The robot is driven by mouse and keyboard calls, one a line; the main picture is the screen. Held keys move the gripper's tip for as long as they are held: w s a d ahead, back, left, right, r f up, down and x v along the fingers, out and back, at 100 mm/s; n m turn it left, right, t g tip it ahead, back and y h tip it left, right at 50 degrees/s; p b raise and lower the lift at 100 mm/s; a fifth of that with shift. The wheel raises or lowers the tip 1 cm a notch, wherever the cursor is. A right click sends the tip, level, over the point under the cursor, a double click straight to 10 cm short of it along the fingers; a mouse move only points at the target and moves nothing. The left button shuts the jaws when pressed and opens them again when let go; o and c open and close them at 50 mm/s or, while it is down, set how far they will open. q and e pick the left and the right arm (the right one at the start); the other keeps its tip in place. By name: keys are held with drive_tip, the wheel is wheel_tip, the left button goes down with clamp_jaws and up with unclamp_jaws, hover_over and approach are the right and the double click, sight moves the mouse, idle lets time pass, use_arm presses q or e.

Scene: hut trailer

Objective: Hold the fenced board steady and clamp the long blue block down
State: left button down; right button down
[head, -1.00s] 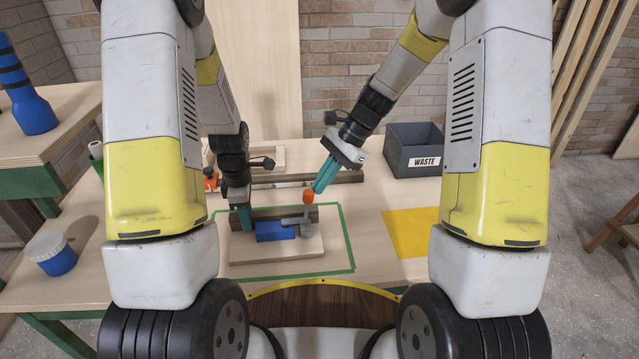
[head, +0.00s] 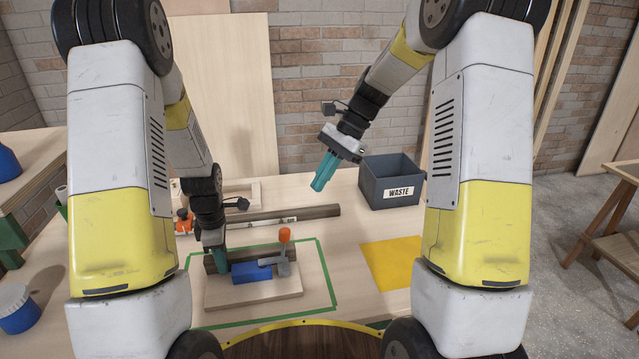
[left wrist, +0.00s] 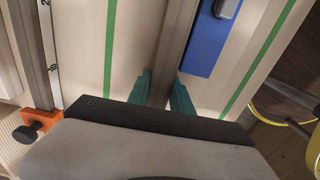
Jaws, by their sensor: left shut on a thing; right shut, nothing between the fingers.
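The fenced board (head: 270,292) lies on the table inside a green tape outline. A dark fence bar (head: 262,250) runs along its back. The blue block (head: 250,272) lies in front of the fence; it also shows in the left wrist view (left wrist: 207,50). A grey clamp (head: 284,265) with an upright orange handle (head: 284,236) stands at the right; its arm reaches level over the block's right end. I cannot tell whether it presses. My left gripper (head: 218,260) is shut on the fence's left end, fingers either side (left wrist: 161,92). My right gripper (head: 320,184) is shut and empty, above and behind the clamp.
A grey WASTE bin (head: 388,182) stands at the back right. A yellow sheet (head: 392,262) lies right of the tape. A long dark bar (head: 290,216) and an orange clamp (head: 183,222) lie behind the board. A blue jar (head: 17,310) stands at the left.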

use_arm(q)
drive_tip(key=c, duration=1.1)
unclamp_jaws()
drive_tip(key=shift+o, duration=0.2)
drive_tip(key=shift+r, duration=0.1)
